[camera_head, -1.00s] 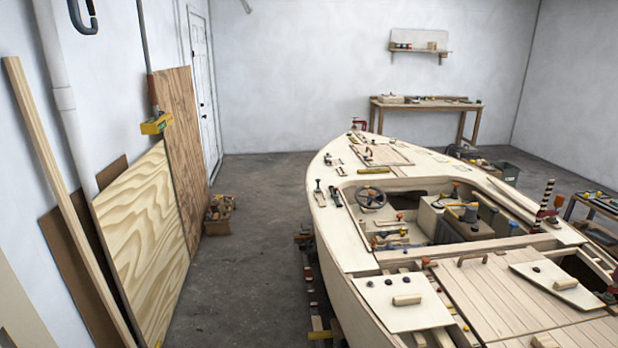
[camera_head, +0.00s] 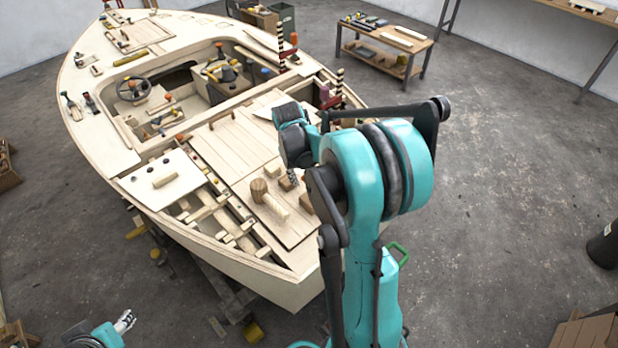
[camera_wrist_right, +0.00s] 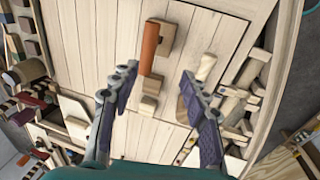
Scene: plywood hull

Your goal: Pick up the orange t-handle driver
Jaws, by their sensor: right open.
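In the right wrist view, an orange bar-shaped piece (camera_wrist_right: 149,48) lies against a small wooden block on the planked deck; it may be the t-handle driver, but no shaft shows. My right gripper (camera_wrist_right: 158,72) is open and empty, its two fingers apart, with the orange piece beyond the tips. In the head view, my right arm reaches over the boat's deck and hides part of it. A small orange-topped item (camera_head: 180,137) stands near the cockpit edge; I cannot tell its kind. My left gripper (camera_head: 124,321) is at the bottom left, away from the boat, its jaws unclear.
The plywood boat hull (camera_head: 150,220) fills the middle left. Several wooden blocks (camera_head: 275,206) and a wooden cylinder (camera_head: 258,190) stand on its deck. A low tool bench (camera_head: 400,58) is behind. Grey floor lies open at right.

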